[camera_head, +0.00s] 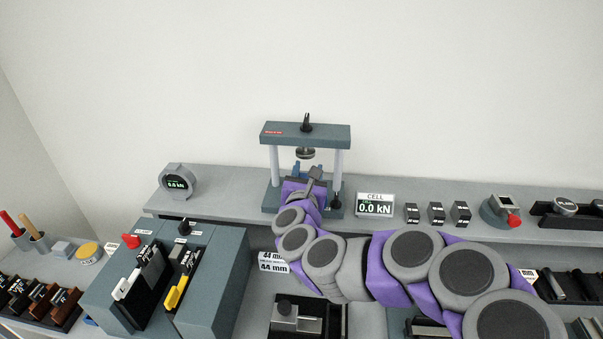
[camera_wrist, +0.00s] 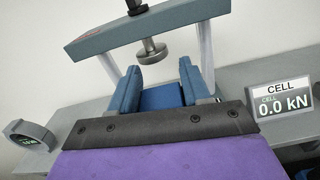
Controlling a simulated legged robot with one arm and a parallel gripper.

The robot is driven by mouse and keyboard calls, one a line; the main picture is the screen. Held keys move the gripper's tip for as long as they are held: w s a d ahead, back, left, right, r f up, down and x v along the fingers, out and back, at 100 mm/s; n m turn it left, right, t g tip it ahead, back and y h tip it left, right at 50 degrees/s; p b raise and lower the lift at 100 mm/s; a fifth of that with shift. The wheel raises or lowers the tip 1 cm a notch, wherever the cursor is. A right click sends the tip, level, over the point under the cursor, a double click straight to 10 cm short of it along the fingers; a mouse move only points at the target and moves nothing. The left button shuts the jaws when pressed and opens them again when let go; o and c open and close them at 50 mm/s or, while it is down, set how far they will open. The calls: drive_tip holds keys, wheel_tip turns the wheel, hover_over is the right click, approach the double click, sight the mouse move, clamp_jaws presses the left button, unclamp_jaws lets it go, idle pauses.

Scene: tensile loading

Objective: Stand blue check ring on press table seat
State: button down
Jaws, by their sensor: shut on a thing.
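My gripper (camera_wrist: 157,78) reaches into the press from the front, in the wrist view, its two blue-grey fingers between the pale columns. It is shut on a blue thing (camera_wrist: 161,98), which I take to be the blue check ring. Only part of it shows between the fingers, so its full shape is hidden. The press (camera_head: 322,136) stands on the back shelf in the head view, where my gripper (camera_head: 307,170) is within its frame. The round upper platen (camera_wrist: 152,51) hangs above the fingers. The press table seat is hidden behind my gripper, so I cannot tell whether the ring touches it.
The cell display (camera_head: 375,205) reads 0.0 kN right of the press. A round gauge (camera_head: 177,182) stands to the left. Several small dark blocks (camera_head: 437,213) sit further right. A grey-blue unit with slots (camera_head: 215,270) stands in front at left.

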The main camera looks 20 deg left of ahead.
drive_tip(key=shift+d+f+b, duration=0.1)
drive_tip(key=shift+d+b, duration=0.4)
drive_tip(key=shift+b, duration=0.15)
drive_tip(key=shift+a+f, duration=0.15)
drive_tip(key=shift+a, duration=0.95)
drive_tip(key=shift+d+f+b, duration=0.15)
drive_tip(key=shift+d+b, duration=0.2)
drive_tip(key=shift+d, duration=0.3)
drive_tip(key=shift+a+f, duration=0.45)
drive_tip(key=shift+a, duration=0.1)
drive_tip(key=shift+d, duration=0.25)
drive_tip(key=c, duration=0.8)
unclamp_jaws()
drive_tip(key=shift+d+r, duration=0.1)
drive_tip(key=shift+d, duration=0.1)
drive_tip(key=shift+c, duration=0.2)
drive_tip(key=o, duration=0.3)
drive_tip(key=shift+a, duration=0.1)
drive_tip(key=shift+o, duration=0.5)
drive_tip(key=shift+a, duration=0.2)
